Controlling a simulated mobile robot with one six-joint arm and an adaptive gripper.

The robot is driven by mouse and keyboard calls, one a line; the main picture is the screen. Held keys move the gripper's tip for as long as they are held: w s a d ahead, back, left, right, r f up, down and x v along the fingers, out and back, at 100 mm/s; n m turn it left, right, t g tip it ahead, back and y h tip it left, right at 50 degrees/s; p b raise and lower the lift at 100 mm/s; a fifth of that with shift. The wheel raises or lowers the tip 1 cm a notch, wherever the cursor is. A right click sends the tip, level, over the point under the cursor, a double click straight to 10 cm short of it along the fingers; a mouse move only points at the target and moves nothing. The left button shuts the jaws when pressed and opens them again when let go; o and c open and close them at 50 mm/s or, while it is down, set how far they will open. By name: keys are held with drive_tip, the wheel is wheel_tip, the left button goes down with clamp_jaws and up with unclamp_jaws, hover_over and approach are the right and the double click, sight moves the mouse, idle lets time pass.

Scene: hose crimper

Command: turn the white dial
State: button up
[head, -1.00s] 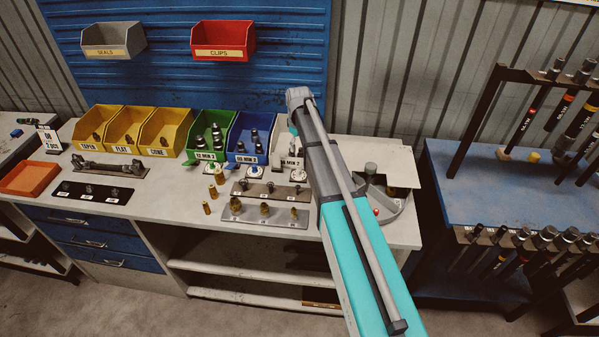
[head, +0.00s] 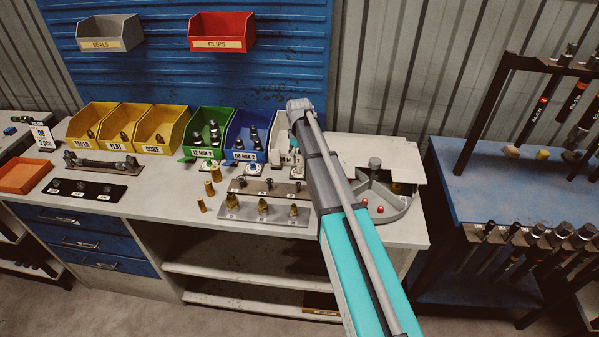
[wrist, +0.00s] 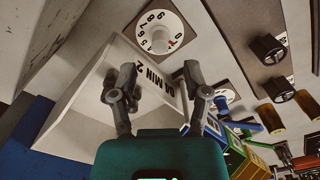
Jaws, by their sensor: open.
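The white dial (wrist: 152,42) shows at the top of the wrist view. It has a round white face with black numbers, a white knob in the middle and a red mark near the 0. In the head view the white dial (head: 297,173) sits on the bench in front of the white bin, close beside my arm. My gripper (wrist: 160,78) is open and empty in the wrist view, its two fingers spread apart and short of the dial.
A green-knobbed dial (head: 207,166) and a blue-knobbed dial (head: 253,169) stand left of the white dial. Plates with brass fittings (head: 263,210) lie in front. A grey divided tray (head: 385,205) stands to the right. Blue (head: 240,145) and green bins stand behind.

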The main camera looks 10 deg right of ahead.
sight(299, 166)
drive_tip(key=shift+f+b, duration=2.5)
drive_tip(key=shift+f, duration=0.3)
drive_tip(key=shift+c, duration=0.2)
clamp_jaws()
